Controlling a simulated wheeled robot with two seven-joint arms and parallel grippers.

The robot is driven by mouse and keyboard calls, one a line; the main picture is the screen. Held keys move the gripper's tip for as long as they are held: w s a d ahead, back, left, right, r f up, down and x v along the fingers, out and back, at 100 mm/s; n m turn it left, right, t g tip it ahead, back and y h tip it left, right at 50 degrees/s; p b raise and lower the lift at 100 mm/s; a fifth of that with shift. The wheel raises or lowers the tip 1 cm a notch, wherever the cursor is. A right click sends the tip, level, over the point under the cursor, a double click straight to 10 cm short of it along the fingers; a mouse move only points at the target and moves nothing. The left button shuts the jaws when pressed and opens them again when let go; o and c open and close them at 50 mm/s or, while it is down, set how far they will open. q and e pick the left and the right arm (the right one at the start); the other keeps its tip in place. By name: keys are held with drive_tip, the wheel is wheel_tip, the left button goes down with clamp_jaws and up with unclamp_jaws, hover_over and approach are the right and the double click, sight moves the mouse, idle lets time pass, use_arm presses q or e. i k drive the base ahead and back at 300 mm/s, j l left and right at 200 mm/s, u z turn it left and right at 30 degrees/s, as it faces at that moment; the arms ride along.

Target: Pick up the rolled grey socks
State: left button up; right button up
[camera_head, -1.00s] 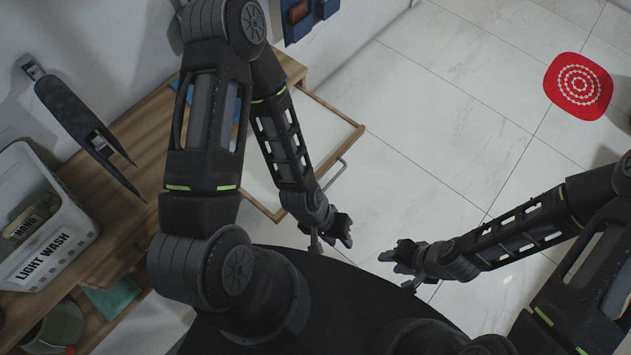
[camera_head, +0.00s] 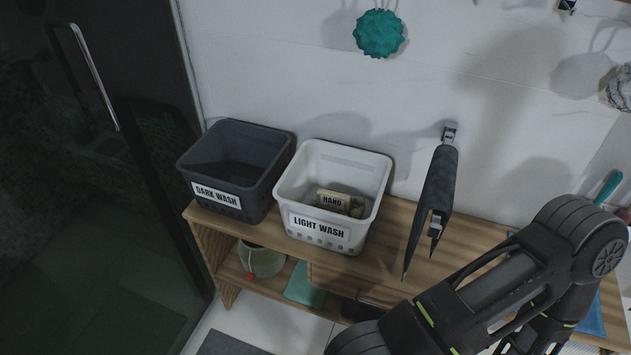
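I cannot make out any rolled grey socks for certain. A white perforated basket (camera_head: 375,180) marked LIGHT WASH stands on the wooden counter. Inside it lie a small beige item marked HAND (camera_head: 332,200) and something small and pale beside it that I cannot identify. A dark grey basket (camera_head: 262,190) marked DARK WASH stands to its left; its inside is too dark to show any contents. Part of my arm fills the lower right, but neither gripper is in view.
The wooden counter (camera_head: 390,240) has a lower shelf with a pot (camera_head: 262,260) and a green folded cloth (camera_head: 303,288). A dark glass door (camera_head: 90,200) is at the left. A teal scrubber (camera_head: 379,34) hangs above.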

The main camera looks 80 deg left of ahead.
sight(242, 181)
drive_tip(key=u, duration=3.4)
drive_tip(key=z, duration=1.9)
drive_tip(key=k+j, duration=0.1)
drive_tip(key=j, duration=0.4)
drive_tip(key=k+j, duration=0.1)
drive_tip(key=j, duration=0.9)
drive_tip(key=k, duration=0.05)
